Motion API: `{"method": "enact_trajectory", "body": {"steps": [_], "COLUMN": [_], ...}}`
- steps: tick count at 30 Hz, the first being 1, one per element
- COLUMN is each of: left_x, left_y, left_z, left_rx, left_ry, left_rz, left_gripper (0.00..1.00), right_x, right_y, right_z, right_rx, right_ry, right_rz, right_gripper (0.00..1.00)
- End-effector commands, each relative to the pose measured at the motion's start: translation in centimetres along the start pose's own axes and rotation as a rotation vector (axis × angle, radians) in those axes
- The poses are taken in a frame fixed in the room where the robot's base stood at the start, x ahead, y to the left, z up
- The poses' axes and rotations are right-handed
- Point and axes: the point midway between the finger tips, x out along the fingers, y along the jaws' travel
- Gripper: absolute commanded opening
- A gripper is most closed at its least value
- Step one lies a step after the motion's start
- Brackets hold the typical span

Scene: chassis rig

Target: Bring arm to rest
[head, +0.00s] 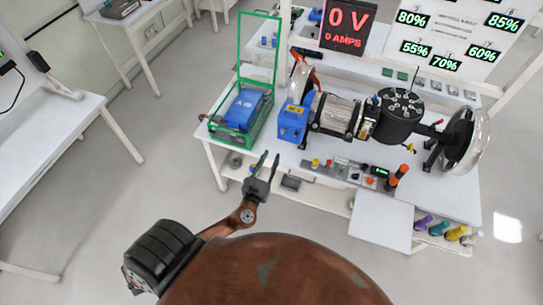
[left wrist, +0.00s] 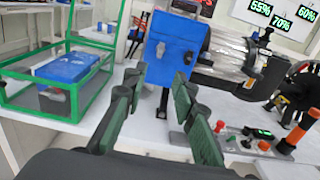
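My left gripper (head: 270,158) hangs in front of the near edge of the white workbench (head: 262,155). Its two fingers are apart with nothing between them, as the left wrist view (left wrist: 158,78) also shows. In that view the blue box (left wrist: 175,42) of the chassis rig stands beyond the fingertips; I see no contact. In the head view the rig's blue box (head: 292,123), silver cylinder (head: 337,114) and black hub (head: 400,112) stand on the bench. My left arm reaches in from the lower left. My right gripper is not in view.
A green frame box with a blue battery (head: 243,108) stands at the bench's left end. A control strip (head: 350,172) with knobs and an orange handle (head: 398,175) lies along the front. A sign (head: 348,25) reads 0 V. Open floor (head: 170,180) lies left of the bench.

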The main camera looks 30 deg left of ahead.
Motion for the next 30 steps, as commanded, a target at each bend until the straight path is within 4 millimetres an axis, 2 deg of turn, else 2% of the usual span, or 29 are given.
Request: {"method": "enact_trajectory", "body": {"steps": [12,14,16,17,20,21,23,24,26,30], "left_x": [0.1,0.1,0.3,0.3,0.2,-0.1,-0.8,-1.5,-2.7,-6.7], "left_y": [0.1,0.3,1.0,1.4,3.3,4.2,5.5,6.3,7.4,9.6], "left_z": [-0.2,-0.9,-3.0,-4.3,-10.0,-12.8,-17.1,-19.8,-23.9,-33.1], "left_rx": [-0.003,-0.02,-0.064,-0.095,-0.236,-0.306,-0.417,-0.493,-0.605,-0.874], "left_ry": [0.003,0.018,0.059,0.084,0.194,0.245,0.319,0.367,0.432,0.562], "left_rz": [0.001,0.007,0.023,0.034,0.094,0.126,0.184,0.224,0.291,0.472], "left_gripper": [0.25,0.25,0.25,0.25,0.25,0.25,0.25,0.25,0.25,0.25], "right_x": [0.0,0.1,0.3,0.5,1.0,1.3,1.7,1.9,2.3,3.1], "right_y": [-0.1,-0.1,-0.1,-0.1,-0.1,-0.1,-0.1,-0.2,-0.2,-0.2], "right_z": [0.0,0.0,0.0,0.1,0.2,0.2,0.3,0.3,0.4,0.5], "right_rx": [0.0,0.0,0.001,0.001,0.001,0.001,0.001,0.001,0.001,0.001], "right_ry": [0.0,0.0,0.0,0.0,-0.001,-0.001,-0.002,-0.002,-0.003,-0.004], "right_rz": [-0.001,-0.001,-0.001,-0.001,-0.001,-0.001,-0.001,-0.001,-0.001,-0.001], "right_gripper": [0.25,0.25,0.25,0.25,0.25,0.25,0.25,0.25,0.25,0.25]}}
